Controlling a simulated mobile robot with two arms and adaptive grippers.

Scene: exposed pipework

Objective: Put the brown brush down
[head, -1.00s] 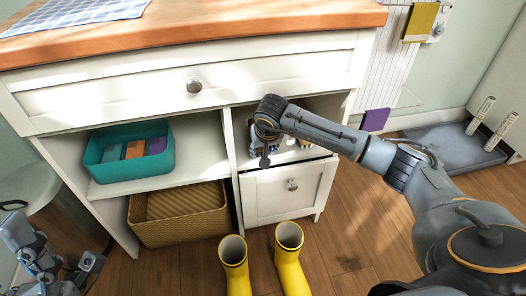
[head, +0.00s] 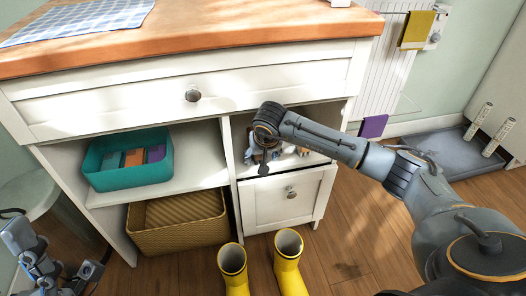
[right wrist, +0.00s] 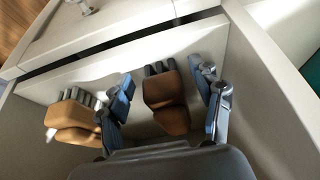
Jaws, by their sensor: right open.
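The brown brush (right wrist: 168,105) with dark bristles lies in the small white compartment, between the two fingers of my right gripper (right wrist: 168,103) in the right wrist view. The fingers stand apart, with a visible gap on both sides of the brush. In the head view my right gripper (head: 264,152) reaches into the upper right compartment, and its wrist hides most of what lies there. My left gripper (head: 88,272) is at the lower left corner, partly cut off, and its jaws are unclear.
A tan brush (right wrist: 75,122) lies left of the right gripper in the wrist view. A teal bin (head: 128,175) and a wicker basket (head: 178,237) fill the left compartments. Yellow boots (head: 289,262) stand on the floor before the white cabinet door (head: 270,205).

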